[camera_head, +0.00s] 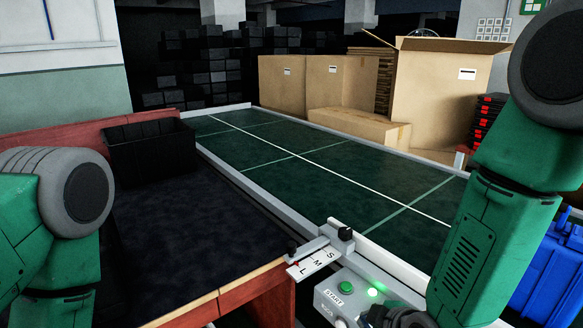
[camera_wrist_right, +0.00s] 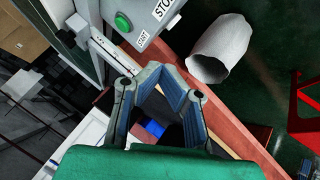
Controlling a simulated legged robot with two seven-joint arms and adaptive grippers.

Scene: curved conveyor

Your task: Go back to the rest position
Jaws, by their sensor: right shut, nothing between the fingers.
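My right gripper (camera_wrist_right: 163,72) shows in the right wrist view with its two fingers closed together at the tips and nothing between them. In the head view only a dark part of it (camera_head: 395,317) shows at the bottom edge, beside the control box (camera_head: 343,302) with the green START button (camera_head: 345,287). The box also shows at the top of the right wrist view (camera_wrist_right: 140,25), apart from the fingers. My left arm enters at the left of the head view; its gripper is out of view.
The green conveyor (camera_head: 300,160) is empty. A size slide marked S, M, L (camera_head: 316,262) sits at its near end. A black bin (camera_head: 150,150) stands on the dark table (camera_head: 190,235). Cardboard boxes (camera_head: 340,80) stand behind; a blue crate (camera_head: 550,275) is at right.

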